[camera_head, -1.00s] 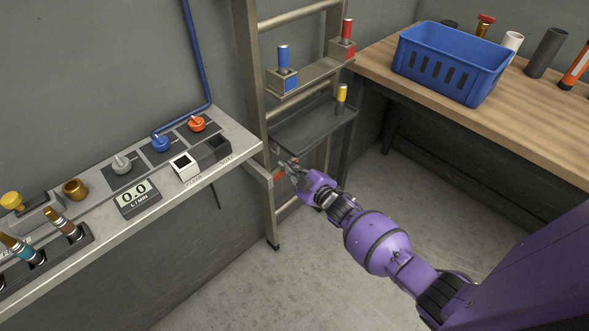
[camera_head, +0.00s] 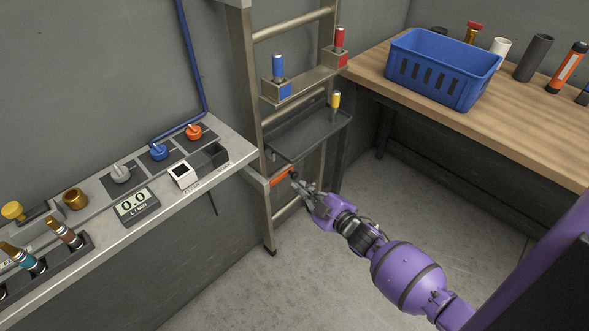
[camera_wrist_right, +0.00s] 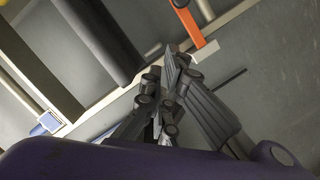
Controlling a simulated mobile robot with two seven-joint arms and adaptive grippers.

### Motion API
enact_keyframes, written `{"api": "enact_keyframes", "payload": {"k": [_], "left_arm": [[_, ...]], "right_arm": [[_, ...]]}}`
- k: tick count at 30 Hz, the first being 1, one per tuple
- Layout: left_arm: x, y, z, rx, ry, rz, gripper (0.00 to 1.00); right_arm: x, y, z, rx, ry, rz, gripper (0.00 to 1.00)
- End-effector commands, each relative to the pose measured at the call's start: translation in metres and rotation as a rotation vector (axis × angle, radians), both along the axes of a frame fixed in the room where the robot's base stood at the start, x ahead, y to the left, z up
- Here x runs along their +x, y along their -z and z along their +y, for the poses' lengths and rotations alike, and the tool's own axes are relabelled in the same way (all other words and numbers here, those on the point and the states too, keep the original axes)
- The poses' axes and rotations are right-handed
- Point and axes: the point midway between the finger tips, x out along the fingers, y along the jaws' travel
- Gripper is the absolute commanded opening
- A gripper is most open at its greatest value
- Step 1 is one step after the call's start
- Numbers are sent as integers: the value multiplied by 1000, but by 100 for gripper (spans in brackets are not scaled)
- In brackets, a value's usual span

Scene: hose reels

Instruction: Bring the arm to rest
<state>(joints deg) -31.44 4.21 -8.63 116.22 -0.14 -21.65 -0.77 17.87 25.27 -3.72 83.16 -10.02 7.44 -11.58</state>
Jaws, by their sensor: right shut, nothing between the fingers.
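My right gripper (camera_head: 299,186) is shut and empty in the head view. Its purple arm comes in from the lower right. The fingertips are near the metal ladder rack, just right of an orange handle (camera_head: 282,177) low on the rack, and seem apart from it. In the right wrist view the dark closed fingers (camera_wrist_right: 172,75) point up toward the rack, and the orange handle (camera_wrist_right: 187,25) shows beyond them. My left gripper is not in view.
The metal rack (camera_head: 243,100) holds a blue, a red and a yellow-topped cylinder and a dark tray (camera_head: 300,140). A counter (camera_head: 125,235) with valves and a flow meter is on the left. A wooden table (camera_head: 500,135) with a blue basket (camera_head: 440,70) is on the right. Floor below is clear.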

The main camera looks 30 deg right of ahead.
Motion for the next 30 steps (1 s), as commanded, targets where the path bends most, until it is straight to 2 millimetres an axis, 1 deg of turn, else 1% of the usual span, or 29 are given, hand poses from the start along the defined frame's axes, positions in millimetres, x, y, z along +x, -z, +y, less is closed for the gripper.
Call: {"api": "enact_keyframes", "payload": {"k": [5,8,9,11,12,14,15,17,18,20,21,23,24,26,27,30], "left_arm": [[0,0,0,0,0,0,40],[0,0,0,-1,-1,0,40],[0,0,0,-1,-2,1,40],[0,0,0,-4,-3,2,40],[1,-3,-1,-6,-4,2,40],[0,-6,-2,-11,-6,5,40],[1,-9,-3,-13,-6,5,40],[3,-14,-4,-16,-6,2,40],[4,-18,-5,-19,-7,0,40],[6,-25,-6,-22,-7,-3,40],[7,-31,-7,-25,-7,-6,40],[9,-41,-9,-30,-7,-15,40],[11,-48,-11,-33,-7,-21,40],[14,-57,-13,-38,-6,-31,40],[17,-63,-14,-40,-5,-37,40],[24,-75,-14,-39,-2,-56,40]], "right_arm": [[0,0,0,2,0,0,0],[0,4,-3,18,19,25,0],[1,3,-3,32,32,38,0],[1,-1,6,76,51,61,0],[-12,2,14,119,72,102,0],[-37,8,22,177,105,163,0],[-55,12,27,213,128,202,0],[-84,18,35,265,160,260,0],[-104,21,41,301,182,299,0],[-138,24,49,352,219,360,0],[-161,25,54,388,246,401,0],[-199,24,63,444,289,461,0],[-224,22,69,480,319,500,0],[-259,17,76,530,362,549,0],[-280,14,80,558,388,574,0],[-324,6,88,607,439,621,0]]}}
